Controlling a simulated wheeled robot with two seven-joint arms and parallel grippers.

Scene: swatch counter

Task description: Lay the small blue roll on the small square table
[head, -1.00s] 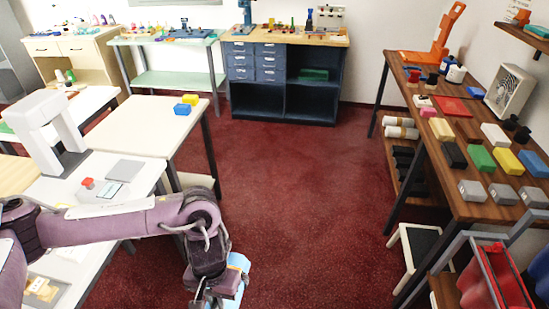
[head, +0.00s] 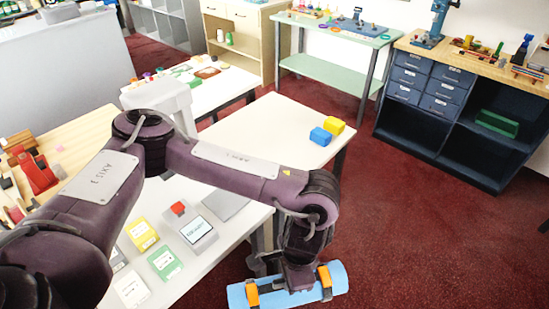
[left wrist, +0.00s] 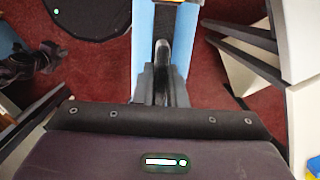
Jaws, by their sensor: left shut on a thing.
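The light blue roll (head: 337,276) is at the bottom of the head view, with an orange piece near each end. My left gripper (head: 292,284) is shut on its middle and holds it above the red floor. The roll's middle is hidden by the gripper. In the left wrist view the roll's blue surface (left wrist: 143,45) shows on both sides of the gripper fingers (left wrist: 162,75). A pale table (head: 270,120), which looks like the small square table, stands beyond my left arm, apart from the roll.
A blue block (head: 320,136) and a yellow block (head: 334,125) sit at the pale table's right corner; most of its top is clear. A white counter (head: 235,228) with cards and a small device stands nearer. A dark blue cabinet (head: 430,105) stands at the back right.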

